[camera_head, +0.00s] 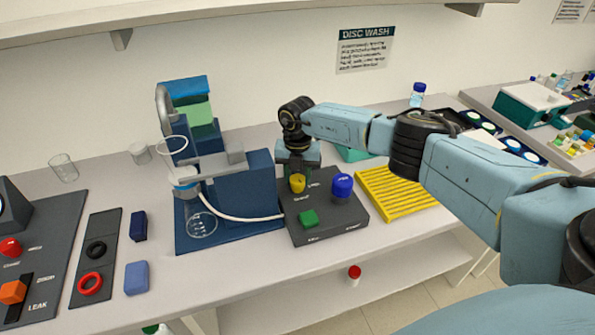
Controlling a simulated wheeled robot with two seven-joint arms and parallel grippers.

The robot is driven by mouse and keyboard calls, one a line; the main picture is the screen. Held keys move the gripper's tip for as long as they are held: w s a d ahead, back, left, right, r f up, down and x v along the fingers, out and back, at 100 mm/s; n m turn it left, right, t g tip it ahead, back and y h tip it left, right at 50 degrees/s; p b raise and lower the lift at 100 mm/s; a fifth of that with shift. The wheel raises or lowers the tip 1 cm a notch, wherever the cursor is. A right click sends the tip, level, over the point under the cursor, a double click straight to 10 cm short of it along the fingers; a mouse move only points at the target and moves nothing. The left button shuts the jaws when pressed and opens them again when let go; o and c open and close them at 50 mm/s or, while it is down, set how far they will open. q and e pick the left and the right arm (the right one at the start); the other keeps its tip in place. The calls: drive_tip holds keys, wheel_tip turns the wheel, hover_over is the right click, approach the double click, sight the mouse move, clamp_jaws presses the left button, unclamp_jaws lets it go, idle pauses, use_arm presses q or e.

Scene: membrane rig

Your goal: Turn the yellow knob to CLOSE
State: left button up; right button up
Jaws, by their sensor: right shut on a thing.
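The yellow knob (298,185) stands on a dark grey control box (336,222) in the middle of the bench. My right gripper (298,174) comes down over the knob from above and is shut on it. The gripper hides the knob's upper part, and the small labels around it are too blurred to read clearly. A blue knob (342,186) and a green button (308,218) sit on the same box, apart from the gripper. My left gripper is not in view.
A blue rig (245,190) with a clear tube and glassware stands just left of the box. A yellow ribbed rack (395,192) lies to its right, under my right arm. Dark panels with red and orange controls (12,292) are at the far left.

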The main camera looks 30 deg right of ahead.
sight(298, 178)
drive_tip(key=shift+r+m+p, duration=0.1)
drive_tip(key=shift+m+p, duration=0.45)
drive_tip(key=shift+m, duration=0.55)
drive_tip(key=o, duration=1)
wheel_tip(298, 178, up, 13)
drive_tip(key=shift+r+b, duration=0.15)
drive_tip(key=shift+b, duration=0.2)
